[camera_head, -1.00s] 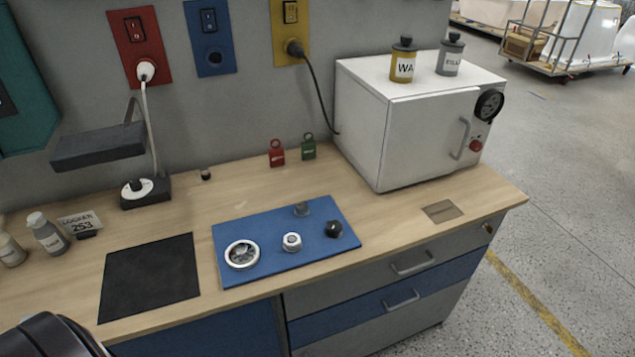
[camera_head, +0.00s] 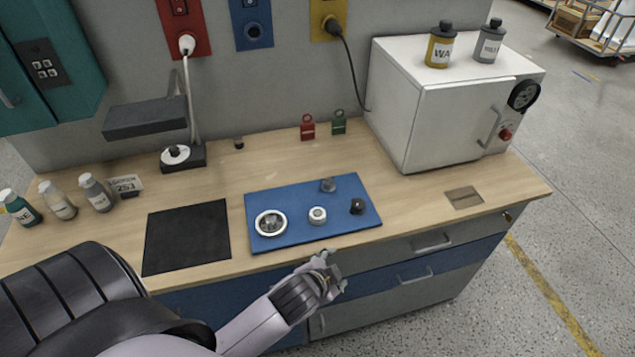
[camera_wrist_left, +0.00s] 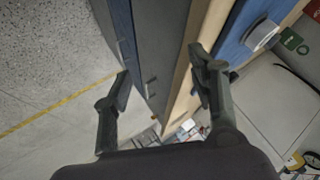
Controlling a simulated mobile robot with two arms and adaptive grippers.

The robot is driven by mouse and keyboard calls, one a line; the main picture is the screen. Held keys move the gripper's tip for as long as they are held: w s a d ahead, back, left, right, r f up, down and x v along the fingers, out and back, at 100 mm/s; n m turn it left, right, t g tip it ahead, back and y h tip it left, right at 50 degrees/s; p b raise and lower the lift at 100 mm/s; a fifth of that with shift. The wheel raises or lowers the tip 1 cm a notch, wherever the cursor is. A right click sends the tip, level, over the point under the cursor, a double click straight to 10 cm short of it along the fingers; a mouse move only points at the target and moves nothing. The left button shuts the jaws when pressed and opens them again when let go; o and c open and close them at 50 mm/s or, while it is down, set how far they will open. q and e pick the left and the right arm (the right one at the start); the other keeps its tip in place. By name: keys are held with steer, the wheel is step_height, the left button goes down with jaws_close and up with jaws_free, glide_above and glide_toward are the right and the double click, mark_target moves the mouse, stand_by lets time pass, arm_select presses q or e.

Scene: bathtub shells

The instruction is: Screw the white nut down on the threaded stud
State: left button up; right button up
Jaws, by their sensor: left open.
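The white nut (camera_head: 317,215) sits near the front middle of the blue board (camera_head: 285,239) on the bench. Whether it is around a stud cannot be told at this size. A short grey stud-like piece (camera_head: 328,185) stands behind it. My left gripper (camera_head: 335,274) is open and empty, in front of the bench's front edge, nearer than the board and apart from it. In the left wrist view its two fingers (camera_wrist_left: 163,85) are spread with nothing between them. A white round part (camera_wrist_left: 262,36) shows there on the blue board; which part it is is unclear. My right gripper is not in view.
A black mat (camera_head: 187,237) lies left, a white oven-like box (camera_head: 430,115) stands right. Red (camera_head: 308,128) and green (camera_head: 339,123) tags stand behind.

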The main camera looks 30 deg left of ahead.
arm_select(q)
steer(key=w+d+r+m+t+h, duration=0.3)
steer(key=w+d+r+m+t, duration=0.1)
steer(key=w+r+m, duration=0.4)
steer(key=w+d+r+m+t+h, duration=0.25)
steer(key=w+r+m+t, duration=0.3)
steer(key=r, duration=0.45)
steer(key=s+d+r+m+g+h, duration=0.1)
steer(key=d+r+m+g+h, duration=0.2)
steer(key=d+m+h, duration=0.5)
steer(key=d+r+m+g+h, duration=0.3)
steer(key=d+m, duration=0.1)
steer(key=m, duration=0.8)
steer(key=m+g+y, duration=1.3)
steer(key=m+y, duration=0.3)
steer(key=m, duration=0.6)
glide_above(318, 213)
steer(key=shift+t+h, duration=0.25)
step_height(318, 213, down, 13)
steer(key=shift+r+p, duration=0.2)
steer(key=shift+p, duration=0.25)
steer(key=shift+a, duration=0.15)
step_height(318, 213, down, 7)
steer(key=b, duration=0.4)
steer(key=shift+f+b, duration=0.55)
steer(key=shift+b, duration=0.05)
